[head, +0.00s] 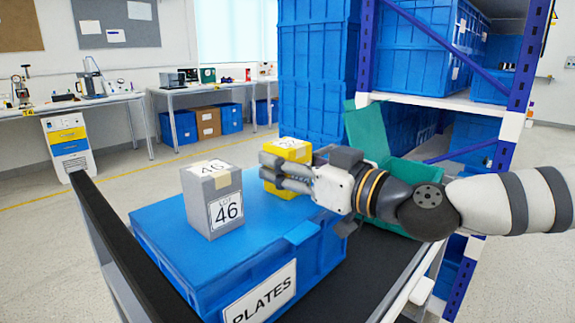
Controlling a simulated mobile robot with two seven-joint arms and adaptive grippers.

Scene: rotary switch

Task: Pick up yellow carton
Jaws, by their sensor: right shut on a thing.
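The yellow carton (287,151) is in the head view, upright at the back right of the blue lidded crate marked PLATES (165,238). It has a white label on its top. My right gripper (272,176) comes in from the right and is shut on the yellow carton. The fingers hide part of its front and lower side. I cannot tell whether its base touches the lid. My left gripper is not in view.
A grey carton marked 46 (213,222) stands on the lid to the left of my gripper. An open green box (368,135) is behind my right arm. A shelf rack with blue crates (440,40) stands at the back right. The cart's dark rim (110,232) runs along the left.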

